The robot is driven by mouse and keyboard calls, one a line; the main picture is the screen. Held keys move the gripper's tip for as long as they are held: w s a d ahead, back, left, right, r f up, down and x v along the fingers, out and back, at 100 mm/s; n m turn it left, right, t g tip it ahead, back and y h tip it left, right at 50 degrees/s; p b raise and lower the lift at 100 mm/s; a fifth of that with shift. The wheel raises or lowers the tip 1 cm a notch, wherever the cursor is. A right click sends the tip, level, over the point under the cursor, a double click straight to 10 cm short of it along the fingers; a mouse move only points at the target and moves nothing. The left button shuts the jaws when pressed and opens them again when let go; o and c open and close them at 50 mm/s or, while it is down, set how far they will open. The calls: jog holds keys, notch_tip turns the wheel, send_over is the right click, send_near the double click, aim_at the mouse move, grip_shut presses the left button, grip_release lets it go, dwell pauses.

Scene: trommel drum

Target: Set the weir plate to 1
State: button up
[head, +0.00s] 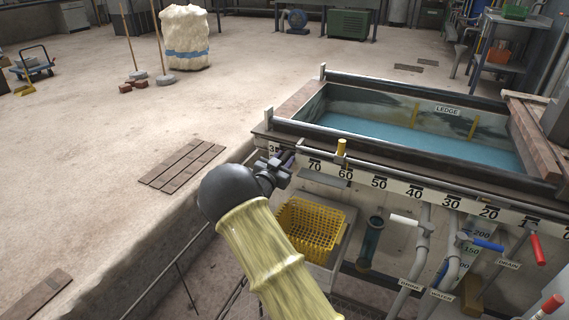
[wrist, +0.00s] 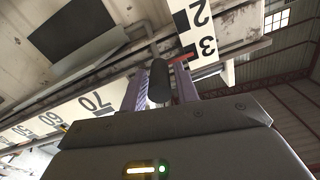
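A white number plate with "2" and "3" (wrist: 200,30) shows in the wrist view; in the head view only its "3" (head: 272,148) shows, at the tank's left front corner. A red pointer (wrist: 182,58) lies by the "3" end. A dark rounded handle (wrist: 158,82) on a grey rod stands beside it. I cannot tell for certain that these belong to the weir plate. My gripper (wrist: 159,92) has its purple fingers apart, one on each side of the dark handle, with narrow gaps showing. In the head view my gripper (head: 284,162) is at the tank's corner, and the handle is hidden.
The water tank (head: 400,153) has a long scale (head: 380,183) on its front, with a yellow knob (head: 341,147) near 60. Below are a yellow basket (head: 310,228), pipes, and white, blue and red (head: 538,250) valve handles. The floor to the left is mostly open.

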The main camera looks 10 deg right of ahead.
jog(key=shift+w+d, duration=0.2)
jog(key=shift+w, duration=0.05)
